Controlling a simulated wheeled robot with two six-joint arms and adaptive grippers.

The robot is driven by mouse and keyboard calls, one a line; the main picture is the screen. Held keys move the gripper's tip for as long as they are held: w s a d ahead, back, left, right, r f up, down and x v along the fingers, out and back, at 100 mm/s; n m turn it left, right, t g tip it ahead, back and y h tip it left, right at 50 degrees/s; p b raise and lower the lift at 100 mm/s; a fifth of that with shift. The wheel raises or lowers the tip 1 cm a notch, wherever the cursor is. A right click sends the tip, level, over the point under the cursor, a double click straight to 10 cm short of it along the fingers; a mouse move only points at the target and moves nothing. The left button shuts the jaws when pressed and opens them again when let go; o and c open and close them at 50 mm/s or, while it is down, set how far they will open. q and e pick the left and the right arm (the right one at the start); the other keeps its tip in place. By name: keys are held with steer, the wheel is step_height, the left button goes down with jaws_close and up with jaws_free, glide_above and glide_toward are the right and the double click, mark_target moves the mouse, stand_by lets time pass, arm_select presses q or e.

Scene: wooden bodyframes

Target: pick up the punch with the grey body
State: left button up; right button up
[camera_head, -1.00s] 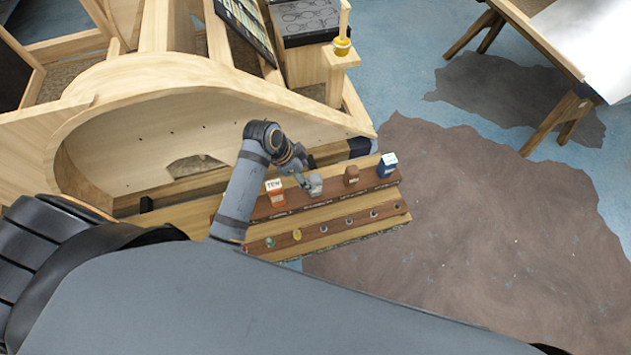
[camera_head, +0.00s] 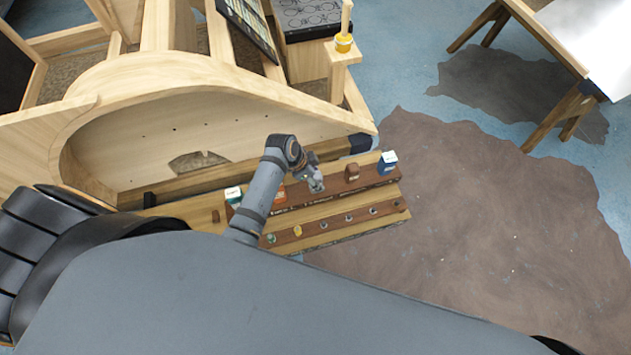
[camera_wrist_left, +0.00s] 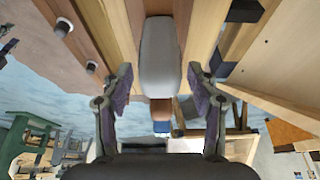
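The punch with the grey body (camera_wrist_left: 160,55) shows in the left wrist view as a pale grey rounded block between the fingers of my left gripper (camera_wrist_left: 160,76). The fingers are open, with a gap on each side of the punch. In the head view my left gripper (camera_head: 311,175) is right at the grey punch (camera_head: 316,186), which stands on a brown wooden rack (camera_head: 331,187) and is partly covered. Whether the fingers touch it cannot be told there. My right gripper is not in view.
On the same rack stand a brown punch (camera_head: 352,172) and a blue-and-white one (camera_head: 387,163) to the right, and an orange one (camera_head: 281,195) and a white-and-green one (camera_head: 233,194) to the left. A curved wooden frame (camera_head: 190,90) rises behind.

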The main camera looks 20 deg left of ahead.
arm_select(q)
jaws_close()
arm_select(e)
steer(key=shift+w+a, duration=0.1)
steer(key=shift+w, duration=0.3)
